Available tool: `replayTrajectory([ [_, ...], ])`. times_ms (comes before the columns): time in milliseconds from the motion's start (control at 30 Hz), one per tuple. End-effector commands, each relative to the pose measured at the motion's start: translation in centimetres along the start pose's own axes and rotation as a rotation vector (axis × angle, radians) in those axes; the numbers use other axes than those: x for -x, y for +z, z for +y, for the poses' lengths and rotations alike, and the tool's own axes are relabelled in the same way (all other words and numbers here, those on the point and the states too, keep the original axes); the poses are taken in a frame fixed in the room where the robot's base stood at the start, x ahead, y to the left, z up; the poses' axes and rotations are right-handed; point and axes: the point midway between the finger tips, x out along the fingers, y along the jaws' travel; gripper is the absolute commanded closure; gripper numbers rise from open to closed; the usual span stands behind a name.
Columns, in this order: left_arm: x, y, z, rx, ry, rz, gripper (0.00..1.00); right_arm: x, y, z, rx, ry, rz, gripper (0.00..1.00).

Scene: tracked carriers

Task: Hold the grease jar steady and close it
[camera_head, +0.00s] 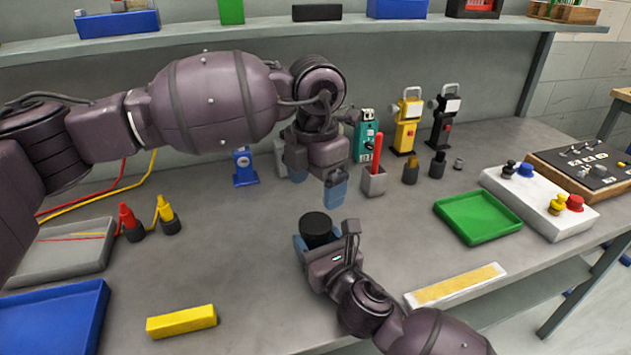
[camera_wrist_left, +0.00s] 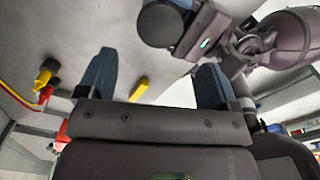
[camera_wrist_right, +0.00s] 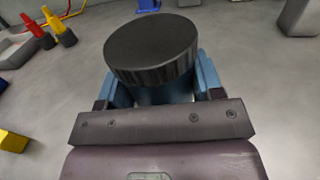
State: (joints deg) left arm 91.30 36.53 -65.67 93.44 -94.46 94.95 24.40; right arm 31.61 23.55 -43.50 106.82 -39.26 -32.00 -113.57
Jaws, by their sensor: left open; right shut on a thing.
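The grease jar shows a round black lid (camera_head: 317,228) on top and stands upright at the middle of the bench. In the right wrist view the ribbed black lid (camera_wrist_right: 150,45) sits over a darker blue-grey jar body (camera_wrist_right: 165,94). I cannot tell whether the lid is screwed tight. My right gripper (camera_head: 322,247) is shut on the jar body, a finger on each side below the lid. My left gripper (camera_head: 316,176) is open and empty, above and behind the jar, apart from it. In the left wrist view the lid (camera_wrist_left: 161,25) shows beyond the fingers.
A grey holder (camera_head: 374,182) with a red stick stands behind the jar. A green tray (camera_head: 478,217) and white button box (camera_head: 540,203) lie to the right. A yellow block (camera_head: 181,321), blue tray (camera_head: 55,312) and red and yellow plugs (camera_head: 131,222) are left. Bench around the jar is mostly clear.

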Motion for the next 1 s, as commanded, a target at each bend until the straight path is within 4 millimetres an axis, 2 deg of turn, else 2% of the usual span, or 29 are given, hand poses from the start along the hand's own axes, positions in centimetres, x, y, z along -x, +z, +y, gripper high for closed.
replayTrajectory([
  [400, -0.1, 0.0, 0.0, 0.02, 0.0, 0.0, 0.15, 0.0, 0.0, 0.0, 0.0, 0.0, 0.0, 1.0],
  [533, -0.7, 0.0, 0.0, 0.019, 0.0, 0.001, 0.15, 0.0, 0.0, 0.0, 0.0, 0.0, 0.0, 1.0],
  [1000, -6.6, 0.0, 0.0, 0.019, -0.001, 0.001, 0.15, 0.0, 0.0, 0.0, 0.0, 0.0, 0.0, 1.0],
])
